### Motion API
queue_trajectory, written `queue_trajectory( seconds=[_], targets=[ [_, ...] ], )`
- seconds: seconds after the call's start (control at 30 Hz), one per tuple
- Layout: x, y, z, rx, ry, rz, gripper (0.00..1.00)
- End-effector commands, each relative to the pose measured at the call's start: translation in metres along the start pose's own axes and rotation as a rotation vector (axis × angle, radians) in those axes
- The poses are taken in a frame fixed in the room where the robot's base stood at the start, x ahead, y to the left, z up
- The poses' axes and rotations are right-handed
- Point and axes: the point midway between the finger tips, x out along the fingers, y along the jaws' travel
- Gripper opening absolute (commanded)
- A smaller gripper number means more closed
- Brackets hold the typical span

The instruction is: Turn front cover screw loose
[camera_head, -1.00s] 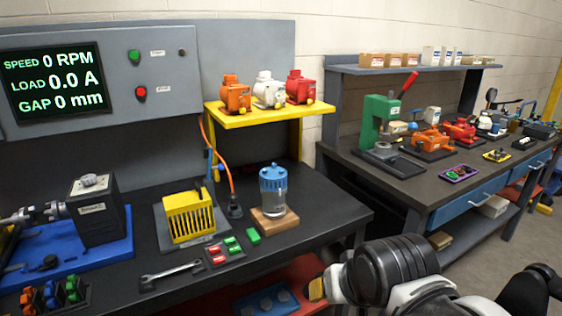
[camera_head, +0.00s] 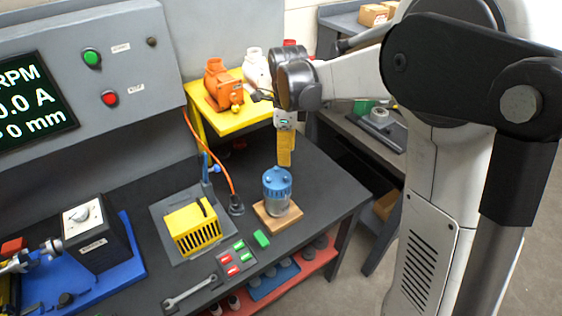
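A motor with a blue cover (camera_head: 277,180) and a grey, clear-looking body (camera_head: 278,206) stands upright on a wooden block (camera_head: 263,214) on the dark bench. Small raised bumps show on top of the cover; I cannot tell which one is the front screw. My gripper (camera_head: 285,160) points down with its yellow fingertip part just above and slightly right of the cover, apparently apart from it. The fingers line up in this view, so their opening is hidden. No held object shows.
A yellow vented box (camera_head: 193,228) stands left of the motor. A panel of red and green buttons (camera_head: 233,258) and a wrench (camera_head: 190,291) lie in front. A yellow shelf (camera_head: 235,122) with orange and white motors is behind. An orange cable (camera_head: 208,155) runs down nearby.

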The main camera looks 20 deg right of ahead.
Motion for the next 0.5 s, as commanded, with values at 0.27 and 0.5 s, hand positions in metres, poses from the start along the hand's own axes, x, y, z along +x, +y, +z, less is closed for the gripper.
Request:
queue_trajectory(
  seconds=[0.27, 0.5],
  targets=[
    [0.058, 0.0, 0.0, -0.003, -0.001, -0.002, 0.37],
    [0.089, 0.0, 0.0, -0.004, -0.001, -0.002, 0.37]
  ],
)
